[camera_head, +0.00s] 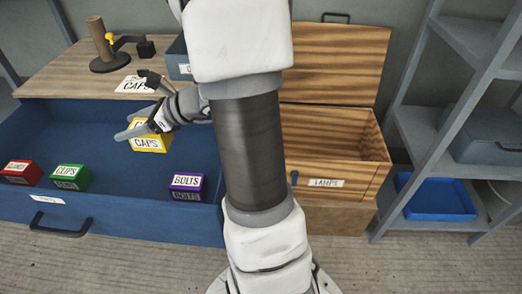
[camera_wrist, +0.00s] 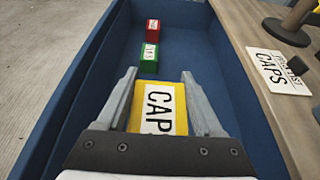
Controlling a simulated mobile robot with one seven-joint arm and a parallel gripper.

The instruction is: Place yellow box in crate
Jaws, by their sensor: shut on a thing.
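The yellow box (camera_head: 150,147), with a white CAPS label, is between the two fingers of my gripper (camera_head: 143,130), which is shut on it. In the wrist view, the yellow box (camera_wrist: 125,108) fills the space between the fingers of my gripper (camera_wrist: 158,76). It is over the open blue drawer (camera_head: 110,212); the head view does not clearly show its height above the drawer floor. I cannot tell whether this is the crate.
In the drawer are a red box (camera_head: 22,172), a green CLIPS box (camera_head: 70,177) and a purple BOLTS box (camera_head: 187,186). A stand (camera_head: 102,45) and a CAPS card (camera_head: 135,84) are on the wooden top. A grey shelf (camera_head: 455,135) holds a blue tray (camera_head: 436,200).

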